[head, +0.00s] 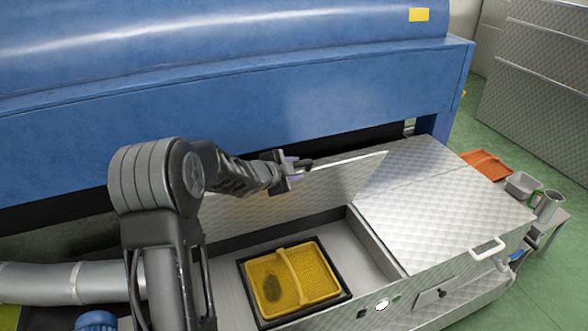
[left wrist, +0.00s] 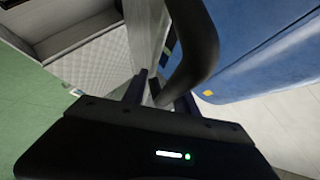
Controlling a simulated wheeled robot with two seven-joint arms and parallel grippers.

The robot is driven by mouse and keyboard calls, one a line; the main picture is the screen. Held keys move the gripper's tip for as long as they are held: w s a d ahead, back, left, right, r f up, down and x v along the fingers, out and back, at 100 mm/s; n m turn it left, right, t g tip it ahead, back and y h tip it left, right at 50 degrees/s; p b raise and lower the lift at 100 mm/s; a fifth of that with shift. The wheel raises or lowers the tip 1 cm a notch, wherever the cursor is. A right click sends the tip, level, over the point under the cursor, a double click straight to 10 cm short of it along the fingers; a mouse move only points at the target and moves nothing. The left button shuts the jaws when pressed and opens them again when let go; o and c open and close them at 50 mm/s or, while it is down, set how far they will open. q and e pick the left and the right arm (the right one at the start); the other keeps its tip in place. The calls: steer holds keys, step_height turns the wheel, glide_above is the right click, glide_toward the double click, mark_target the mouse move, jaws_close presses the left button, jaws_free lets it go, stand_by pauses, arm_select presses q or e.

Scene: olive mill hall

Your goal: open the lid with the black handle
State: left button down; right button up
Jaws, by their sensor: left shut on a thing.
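The lid (head: 342,184) with the black handle is a quilted metal plate that stands raised, steeply tilted, at the back of the metal box, in front of the blue machine. My left gripper (head: 294,170) is shut on its black handle (head: 307,164), at the lid's upper part. In the left wrist view the curved black handle (left wrist: 198,40) runs between the fingers of my left gripper (left wrist: 158,92). My arm hides the lid's left part. My right gripper is not in view.
The open compartment holds a yellow basket (head: 318,272) in a dark frame. A closed quilted lid (head: 440,200) with a white handle (head: 488,249) lies to the right. The blue machine (head: 250,110) stands close behind. An orange tray (head: 486,165) and metal containers are at the far right.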

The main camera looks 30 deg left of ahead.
arm_select(q)
steer(key=shift+s+a+f, duration=0.15)
steer(key=shift+a+f, duration=0.05)
steer(key=shift+f, duration=0.05)
steer(key=c, duration=1.3)
jaws_free()
steer(key=shift+w+d, duration=0.1)
steer(key=shift+w, duration=0.1)
